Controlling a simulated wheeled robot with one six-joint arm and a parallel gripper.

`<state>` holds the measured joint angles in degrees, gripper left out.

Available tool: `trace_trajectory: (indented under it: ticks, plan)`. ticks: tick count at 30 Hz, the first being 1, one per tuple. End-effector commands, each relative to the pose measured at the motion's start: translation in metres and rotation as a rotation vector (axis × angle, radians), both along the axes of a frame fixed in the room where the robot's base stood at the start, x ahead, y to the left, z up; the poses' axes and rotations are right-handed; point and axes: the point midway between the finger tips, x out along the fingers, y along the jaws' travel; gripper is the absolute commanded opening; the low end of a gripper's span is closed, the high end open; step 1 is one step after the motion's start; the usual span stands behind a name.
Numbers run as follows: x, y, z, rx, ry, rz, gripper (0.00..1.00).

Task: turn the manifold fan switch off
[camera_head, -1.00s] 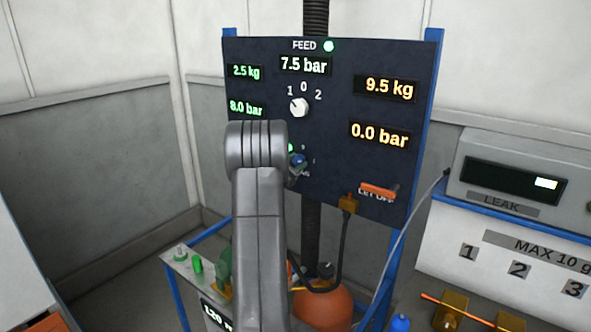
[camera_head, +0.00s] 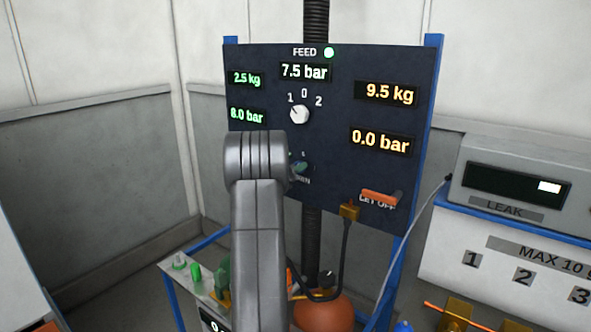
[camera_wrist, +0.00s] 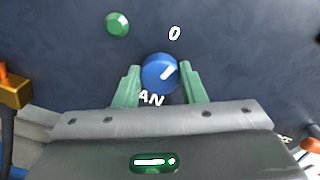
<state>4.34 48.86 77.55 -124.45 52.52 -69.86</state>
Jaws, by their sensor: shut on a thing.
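The blue fan switch knob (camera_wrist: 160,75) sits on the dark panel, with the letters "AN" (camera_wrist: 151,98) below it and a "0" (camera_wrist: 174,33) above. Its white mark points up and right, to the right of the "0". My gripper (camera_wrist: 160,71) has its green fingers on either side of the knob, shut on it. The green lamp (camera_wrist: 117,24) up and left of the knob looks dull. In the head view my wrist hides part of the switch area; the knob (camera_head: 300,168) shows just right of it.
A white feed selector (camera_head: 299,115) is above my wrist. An orange let-off lever (camera_head: 380,198) and a brass fitting with a black hose (camera_head: 349,212) are lower right on the panel (camera_head: 340,60). The leak meter (camera_head: 520,180) stands at the right.

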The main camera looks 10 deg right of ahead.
Motion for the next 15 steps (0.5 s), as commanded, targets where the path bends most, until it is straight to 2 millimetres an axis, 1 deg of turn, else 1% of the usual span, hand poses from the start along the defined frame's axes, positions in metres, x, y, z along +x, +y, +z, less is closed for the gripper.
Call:
trace_trajectory:
  ticks: [6,15]
  plan:
    - [0.0001,0.0003,0.0005,-0.107,0.110,0.000,0.14]
    - [0.0004,0.0005,-0.0003,-0.193,0.197,0.000,0.14]
